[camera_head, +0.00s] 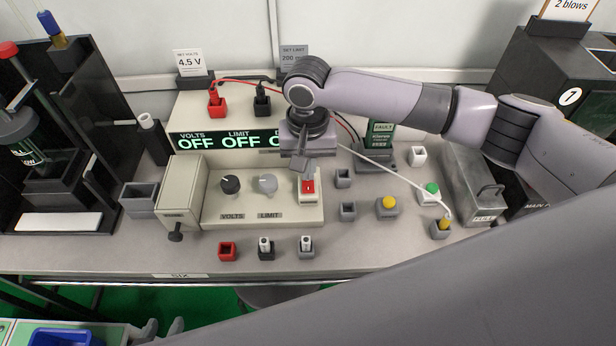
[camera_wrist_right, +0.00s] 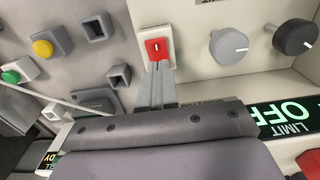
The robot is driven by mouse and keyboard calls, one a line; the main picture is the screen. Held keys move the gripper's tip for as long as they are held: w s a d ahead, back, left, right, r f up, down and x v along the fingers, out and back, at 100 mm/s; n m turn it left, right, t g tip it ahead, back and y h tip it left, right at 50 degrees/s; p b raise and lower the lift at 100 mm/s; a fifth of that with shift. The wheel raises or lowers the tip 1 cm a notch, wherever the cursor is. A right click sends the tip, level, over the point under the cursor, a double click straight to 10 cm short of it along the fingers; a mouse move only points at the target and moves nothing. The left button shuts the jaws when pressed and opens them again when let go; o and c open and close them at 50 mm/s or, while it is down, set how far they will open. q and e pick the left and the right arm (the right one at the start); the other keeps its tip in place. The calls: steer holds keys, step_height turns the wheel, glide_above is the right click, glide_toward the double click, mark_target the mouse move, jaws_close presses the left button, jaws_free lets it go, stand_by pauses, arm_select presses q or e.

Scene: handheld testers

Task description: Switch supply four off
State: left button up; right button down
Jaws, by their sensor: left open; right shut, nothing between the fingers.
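The bench supply (camera_head: 215,210) stands mid-bench with two knobs and a red rocker switch (camera_head: 308,187) on its sloped panel. Its display (camera_head: 222,142) reads OFF under VOLTS and LIMIT; the third field is mostly hidden by my right arm. My right gripper (camera_head: 306,172) is shut and empty, pointing down at the switch. In the right wrist view its fingertips (camera_wrist_right: 158,66) are at the edge of the red switch (camera_wrist_right: 157,46); I cannot tell if they touch. My left gripper (camera_head: 160,328) is open and empty at the lower left, below the bench edge.
Red and black plugs (camera_head: 216,102) with leads stand on top. Small sockets and yellow and green buttons (camera_head: 387,204) lie to the right.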

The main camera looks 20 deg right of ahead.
steer(key=shift+r+p, duration=2)
steer(key=shift+p, duration=0.35)
steer(key=shift+r+b, duration=0.15)
steer(key=shift+b, duration=0.15)
steer(key=shift+r, duration=0.8)
